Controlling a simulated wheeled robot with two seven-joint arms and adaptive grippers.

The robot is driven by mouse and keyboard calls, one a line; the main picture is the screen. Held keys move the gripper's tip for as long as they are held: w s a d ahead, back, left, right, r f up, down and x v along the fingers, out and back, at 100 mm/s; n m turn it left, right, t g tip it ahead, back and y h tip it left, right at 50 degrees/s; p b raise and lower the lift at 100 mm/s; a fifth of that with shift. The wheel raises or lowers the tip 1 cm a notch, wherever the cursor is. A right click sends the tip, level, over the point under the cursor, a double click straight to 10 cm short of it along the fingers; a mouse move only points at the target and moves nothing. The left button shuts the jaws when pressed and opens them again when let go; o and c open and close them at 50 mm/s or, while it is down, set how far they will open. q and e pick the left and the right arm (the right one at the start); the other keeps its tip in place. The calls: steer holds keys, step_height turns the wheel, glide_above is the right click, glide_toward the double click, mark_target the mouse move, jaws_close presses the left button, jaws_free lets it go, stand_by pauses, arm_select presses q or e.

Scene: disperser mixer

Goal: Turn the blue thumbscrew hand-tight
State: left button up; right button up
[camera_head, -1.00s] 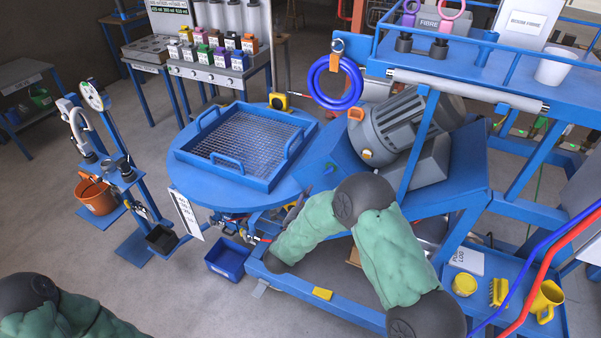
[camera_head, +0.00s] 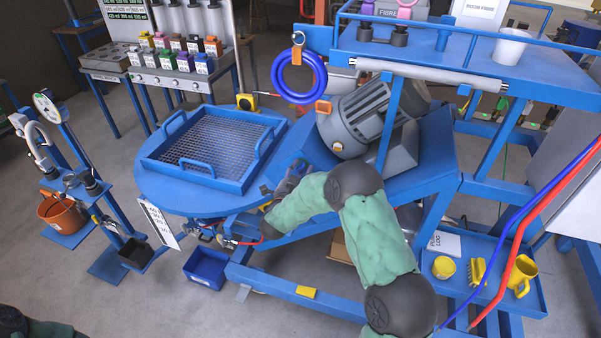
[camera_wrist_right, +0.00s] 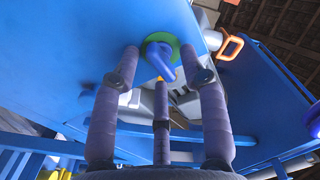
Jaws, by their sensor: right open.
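The blue thumbscrew (camera_wrist_right: 161,60) shows in the right wrist view, on the underside of a blue plate, with a green ring around its base. My right gripper (camera_wrist_right: 164,75) is open, its purple-grey fingers spread around the line to the thumbscrew. The fingers appear short of closing on it; whether any touches it I cannot tell. In the head view my right arm reaches under the edge of the round blue table (camera_head: 160,190), and the thumbscrew is hidden there. My left gripper is out of view; only a bit of my left arm shows at the bottom left corner.
A blue tray with mesh (camera_head: 215,150) sits on the round table. A grey motor (camera_head: 362,120) stands right of it on the blue frame. A blue hose coil (camera_head: 300,78) hangs behind. A blue bin (camera_head: 205,267) is on the floor; an orange bucket (camera_head: 62,212) stands left.

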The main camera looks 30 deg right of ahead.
steer(key=shift+c, duration=0.3)
jaws_close()
steer(key=n+p, duration=0.2)
steer(key=n, duration=0.1)
steer(key=shift+r+n, duration=0.15)
steer(key=shift+n, duration=0.25)
steer(key=n+p, duration=0.2)
steer(key=n, duration=0.2)
steer(key=shift+a+r+n, duration=0.1)
steer(key=shift+n, duration=0.3)
steer(key=n+p, duration=0.2)
steer(key=n, duration=0.2)
steer(key=shift+w+r, duration=0.1)
steer(key=shift+w, duration=0.05)
steer(key=shift+a+n+p, duration=0.1)
steer(key=shift+n+p, duration=1.05)
steer(key=shift+n, duration=1.35)
steer(key=shift+w, duration=0.1)
